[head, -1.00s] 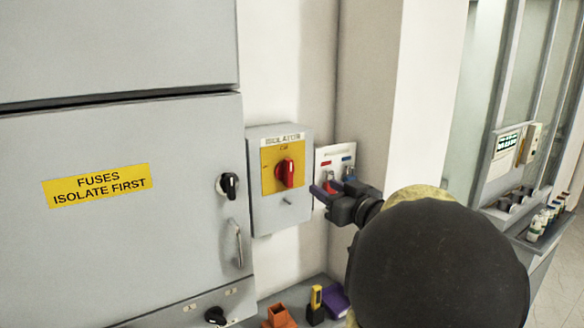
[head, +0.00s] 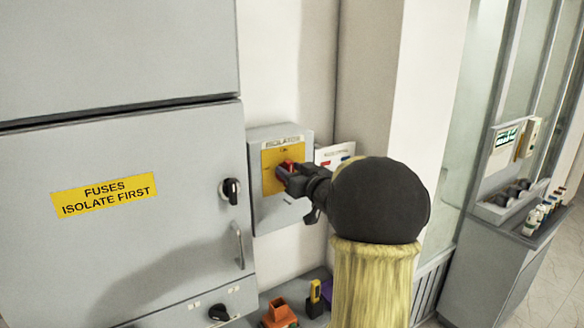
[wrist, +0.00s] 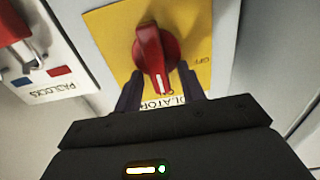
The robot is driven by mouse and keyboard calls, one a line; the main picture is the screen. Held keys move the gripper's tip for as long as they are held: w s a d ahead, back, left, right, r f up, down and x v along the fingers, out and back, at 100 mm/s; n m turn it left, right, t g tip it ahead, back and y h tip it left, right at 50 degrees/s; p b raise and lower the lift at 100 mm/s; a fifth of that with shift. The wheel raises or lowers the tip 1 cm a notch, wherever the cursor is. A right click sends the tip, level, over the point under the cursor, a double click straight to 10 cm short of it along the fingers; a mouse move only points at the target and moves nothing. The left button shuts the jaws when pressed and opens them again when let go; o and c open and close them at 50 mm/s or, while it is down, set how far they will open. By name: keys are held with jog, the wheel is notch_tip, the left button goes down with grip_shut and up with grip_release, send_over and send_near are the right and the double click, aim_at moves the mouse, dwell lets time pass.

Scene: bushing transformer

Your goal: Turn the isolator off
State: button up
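The isolator is a grey box (head: 268,212) on the wall with a yellow plate (head: 270,182) and a red rotary handle (head: 291,164). In the wrist view the red handle (wrist: 152,48) points at the ON mark, and an OFF mark shows on the plate to its right. My gripper (wrist: 159,78) is at the handle, its two dark fingers apart, one on each side of the handle's near end. I cannot tell whether they touch it. In the head view my gripper (head: 286,176) covers the lower part of the handle.
A padlock board (wrist: 50,75) hangs beside the isolator. A grey fuse cabinet (head: 120,240) with black knobs stands to the left. Below, a shelf holds an orange block (head: 279,313) and a yellow-black tool (head: 314,299). A counter stands at the far right.

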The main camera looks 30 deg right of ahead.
jog(key=shift+c, duration=0.4)
grip_shut()
jog(key=shift+f+n+b, duration=0.1)
jog(key=shift+n+b, duration=0.3)
jog(key=shift+b, duration=0.15)
jog(key=shift+a+f+n+b, duration=0.3)
jog(key=shift+a+n+b, duration=0.05)
jog(key=shift+n+b, duration=2.45)
jog(key=shift+a+f+n+b, duration=0.3)
jog(key=shift+f+n+b, duration=0.05)
jog(key=shift+n+b, duration=2.45)
jog(key=shift+a+f+n+b, duration=0.3)
jog(key=shift+a+n+b, duration=0.05)
jog(key=shift+n+b, duration=2.45)
jog(key=shift+n, duration=0.3)
jog(key=shift+o, duration=0.4)
grip_release()
